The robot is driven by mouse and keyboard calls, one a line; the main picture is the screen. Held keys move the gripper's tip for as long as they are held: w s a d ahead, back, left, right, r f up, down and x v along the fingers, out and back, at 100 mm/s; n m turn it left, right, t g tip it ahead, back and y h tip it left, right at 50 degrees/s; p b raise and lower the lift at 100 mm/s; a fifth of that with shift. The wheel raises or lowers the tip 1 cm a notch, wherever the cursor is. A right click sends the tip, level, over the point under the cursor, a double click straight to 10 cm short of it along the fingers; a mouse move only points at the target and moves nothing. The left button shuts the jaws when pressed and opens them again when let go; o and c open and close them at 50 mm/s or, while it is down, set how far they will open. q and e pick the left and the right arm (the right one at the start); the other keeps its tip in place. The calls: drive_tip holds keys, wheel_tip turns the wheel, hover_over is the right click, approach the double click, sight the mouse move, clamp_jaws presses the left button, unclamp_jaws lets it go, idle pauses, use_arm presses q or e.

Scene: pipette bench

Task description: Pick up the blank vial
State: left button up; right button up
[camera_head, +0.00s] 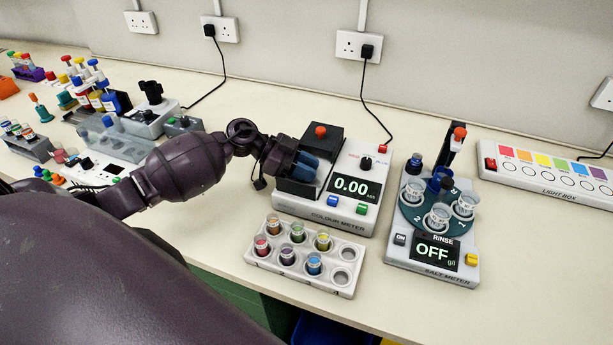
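My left gripper (303,167) reaches in from the left to the colour meter (368,165), at the dark well on its left side. Its blue fingertips are partly hidden by the well's dark walls. I cannot tell whether they are open or shut, or whether they hold anything. A white vial rack (328,287) stands in front of the meter with several vials, among them a blue one (313,264), a yellow one (322,241) and a red one (262,246). At least two holes at its right end look empty. I cannot make out which vial is the blank. My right gripper is not in view.
The salt meter (435,250) stands to the right, with clear cups on its round plate. A light box (545,172) lies at the far right. Bottles and other equipment crowd the bench's left end. The bench's front edge runs close below the rack.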

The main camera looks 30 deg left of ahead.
use_arm(q)
drive_tip(key=shift+c, duration=1.4)
